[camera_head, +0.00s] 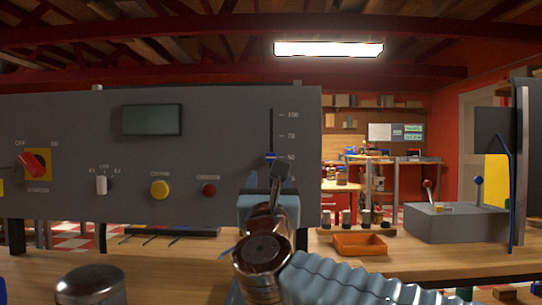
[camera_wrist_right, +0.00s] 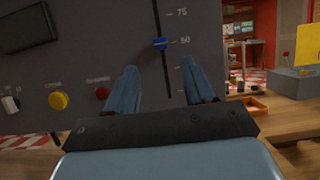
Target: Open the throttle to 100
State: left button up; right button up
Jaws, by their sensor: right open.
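The throttle is a vertical slot with a blue slider knob on the grey control panel (camera_head: 220,125). In the head view, the knob (camera_head: 270,156) shows just above my right gripper, near the 50 mark. In the right wrist view, the knob (camera_wrist_right: 161,44) also sits close to the 50 mark, with 75 above it. My right gripper (camera_head: 280,172) is in front of the lower slot, hiding part of it. In the wrist view its two blue fingers (camera_wrist_right: 160,68) are apart and empty, with the knob just beyond and above the gap. My left gripper is not in view.
The panel also carries a red switch (camera_head: 33,164), a white selector (camera_head: 101,184), a yellow button (camera_head: 160,189), a red button (camera_head: 209,190) and a dark display (camera_head: 152,120). An orange tray (camera_head: 359,244) and a grey lever box (camera_head: 455,222) stand on the right.

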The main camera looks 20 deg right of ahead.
aim_at(271, 155)
jog(key=p+x, duration=0.3)
jog(key=x, duration=0.7)
jog(key=shift+w, duration=0.15)
jog(key=shift+w+d+p, duration=0.2)
jog(key=shift+w+p, duration=0.1)
jog(key=shift+w, duration=0.05)
grip_shut()
jog(key=shift+r, duration=0.1)
